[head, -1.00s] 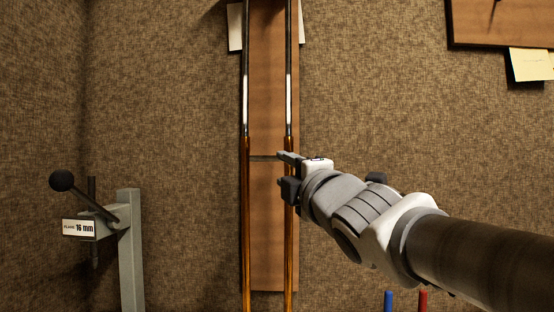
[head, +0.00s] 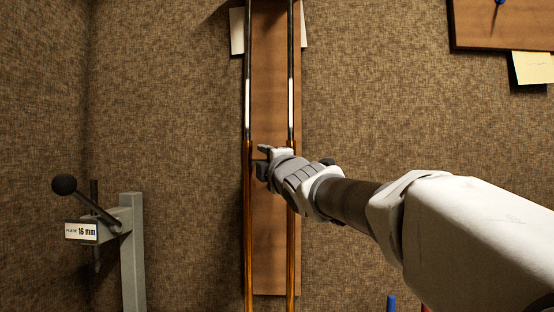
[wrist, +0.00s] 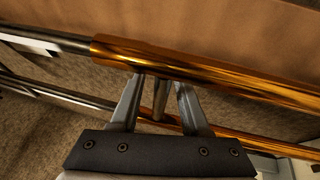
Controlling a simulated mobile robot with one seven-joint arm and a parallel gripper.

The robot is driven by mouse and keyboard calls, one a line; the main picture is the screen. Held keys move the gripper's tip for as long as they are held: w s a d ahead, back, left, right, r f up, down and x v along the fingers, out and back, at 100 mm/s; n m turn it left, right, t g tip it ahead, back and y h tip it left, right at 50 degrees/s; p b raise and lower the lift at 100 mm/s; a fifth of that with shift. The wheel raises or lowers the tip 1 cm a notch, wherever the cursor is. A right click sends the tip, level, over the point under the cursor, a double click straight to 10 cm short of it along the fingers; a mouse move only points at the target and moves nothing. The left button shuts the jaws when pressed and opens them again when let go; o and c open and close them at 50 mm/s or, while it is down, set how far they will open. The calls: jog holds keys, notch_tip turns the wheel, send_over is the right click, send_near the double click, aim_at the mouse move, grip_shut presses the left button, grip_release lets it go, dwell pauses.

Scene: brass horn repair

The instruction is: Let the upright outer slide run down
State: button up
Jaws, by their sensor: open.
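The outer slide is a pair of upright brass tubes (head: 249,235) hanging in front of a wooden board, and it also shows in the wrist view (wrist: 215,72). Thinner silvery inner tubes (head: 290,60) show above its upper ends. My gripper (head: 262,160) is at the top part of the brass tubes, near the left one. In the wrist view my gripper (wrist: 158,88) is open, with one finger on each side of the short cross brace (wrist: 160,98) that joins the tubes. I cannot tell whether the fingers touch it. In the head view my gripper hides the brace.
The wooden board (head: 271,90) stands against a brown fabric wall. A blue object (head: 391,302) shows at the bottom. The wall between stand and slide is bare.

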jog(key=shift+w, duration=0.15)
grip_shut()
dwell(1.4)
